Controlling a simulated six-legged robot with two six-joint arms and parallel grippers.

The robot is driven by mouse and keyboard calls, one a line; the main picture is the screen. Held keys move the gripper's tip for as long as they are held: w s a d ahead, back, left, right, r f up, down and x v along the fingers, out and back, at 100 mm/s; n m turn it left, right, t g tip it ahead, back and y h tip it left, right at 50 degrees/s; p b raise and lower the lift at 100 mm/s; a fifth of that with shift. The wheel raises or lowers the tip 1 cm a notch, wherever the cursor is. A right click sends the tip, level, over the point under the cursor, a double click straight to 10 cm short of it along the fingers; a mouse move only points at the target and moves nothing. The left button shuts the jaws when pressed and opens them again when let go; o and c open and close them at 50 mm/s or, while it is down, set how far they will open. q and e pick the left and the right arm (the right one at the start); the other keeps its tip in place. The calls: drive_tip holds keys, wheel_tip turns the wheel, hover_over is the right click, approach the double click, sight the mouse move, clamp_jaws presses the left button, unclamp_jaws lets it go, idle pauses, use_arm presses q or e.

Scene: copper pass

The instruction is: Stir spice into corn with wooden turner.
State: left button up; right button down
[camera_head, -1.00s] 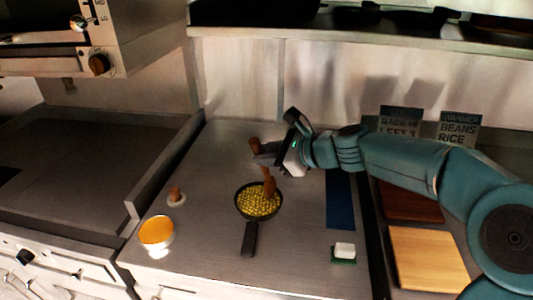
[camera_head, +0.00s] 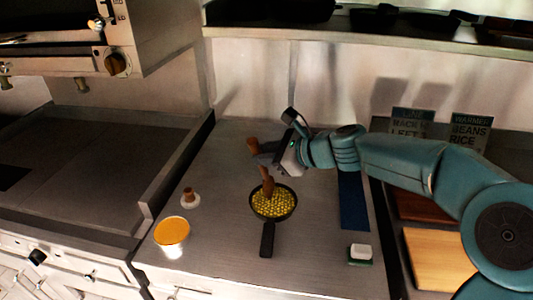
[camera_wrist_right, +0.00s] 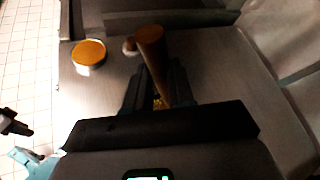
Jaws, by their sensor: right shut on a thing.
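A small black pan (camera_head: 267,238) stands on the steel counter with yellow corn (camera_head: 280,205) in it. The wooden turner (camera_head: 268,187) leans with its lower end in the corn, left of the pan's middle. My right gripper (camera_head: 266,159) is shut on the turner above the pan. In the right wrist view, the turner (camera_wrist_right: 151,45) stands between the jaws, and a little corn shows behind them. No separate spice can be made out on the corn. My left gripper (camera_wrist_right: 14,123) seems to show at the left edge of the right wrist view, away from the pan; its jaws are unclear.
A blue mat (camera_head: 353,205), a sponge (camera_head: 361,252) and wooden boards (camera_head: 437,262) lie to the right. A raised ledge (camera_head: 176,170) borders the left.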

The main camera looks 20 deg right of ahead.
wheel_tip(320, 180, up, 8)
drive_tip(key=p, duration=0.6)
drive_tip(key=shift+d+p, duration=0.2)
drive_tip(key=shift+p, duration=0.15)
drive_tip(key=shift+s, duration=0.15)
drive_tip(key=shift+w, duration=0.2)
